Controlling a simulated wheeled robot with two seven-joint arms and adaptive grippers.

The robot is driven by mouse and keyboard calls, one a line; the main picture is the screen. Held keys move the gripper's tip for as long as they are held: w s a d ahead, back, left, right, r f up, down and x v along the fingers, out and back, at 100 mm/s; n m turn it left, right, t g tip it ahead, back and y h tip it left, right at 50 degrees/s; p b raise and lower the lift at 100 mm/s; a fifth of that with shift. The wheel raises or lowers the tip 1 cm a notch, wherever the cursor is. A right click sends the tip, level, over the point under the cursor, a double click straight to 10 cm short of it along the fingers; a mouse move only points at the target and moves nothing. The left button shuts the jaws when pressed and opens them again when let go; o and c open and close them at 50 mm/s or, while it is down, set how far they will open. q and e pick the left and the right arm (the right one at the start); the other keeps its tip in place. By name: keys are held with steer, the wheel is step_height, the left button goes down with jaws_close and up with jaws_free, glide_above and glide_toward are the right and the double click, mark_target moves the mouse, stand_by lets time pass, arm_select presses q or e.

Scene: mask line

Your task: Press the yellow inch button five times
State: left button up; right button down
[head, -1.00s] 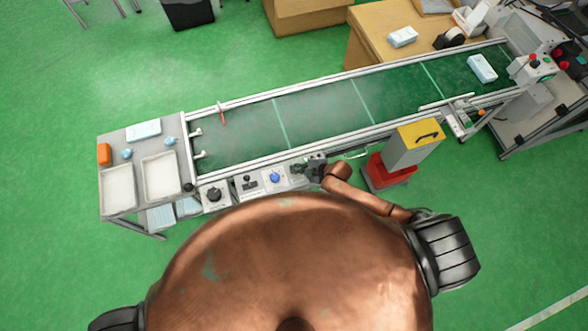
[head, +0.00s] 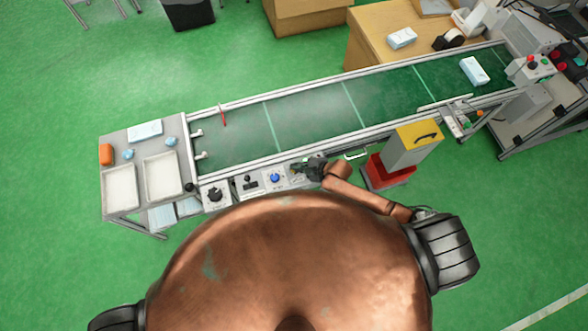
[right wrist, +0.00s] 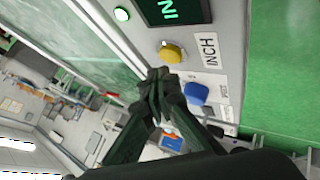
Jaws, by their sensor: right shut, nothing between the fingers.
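The yellow button (right wrist: 171,53) shows in the right wrist view on a grey panel, beside a white label reading INCH (right wrist: 210,50). My right gripper (right wrist: 157,78) is shut and empty, its fingertips close beside the button; I cannot tell whether they touch it. In the head view my right gripper (head: 303,170) is over the right end of the control panels along the conveyor's near side. It hides the yellow button there. My left gripper is not in view.
A blue button (right wrist: 196,93) sits near the yellow one. The conveyor belt (head: 310,112) carries a pale blue package (head: 474,70). A yellow-topped box (head: 418,133) stands right of my gripper.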

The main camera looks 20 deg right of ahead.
steer(key=shift+r, duration=0.1)
step_height(320, 180, up, 5)
steer(key=p, duration=0.4)
steer(key=shift+p, duration=0.3)
stand_by(1.6)
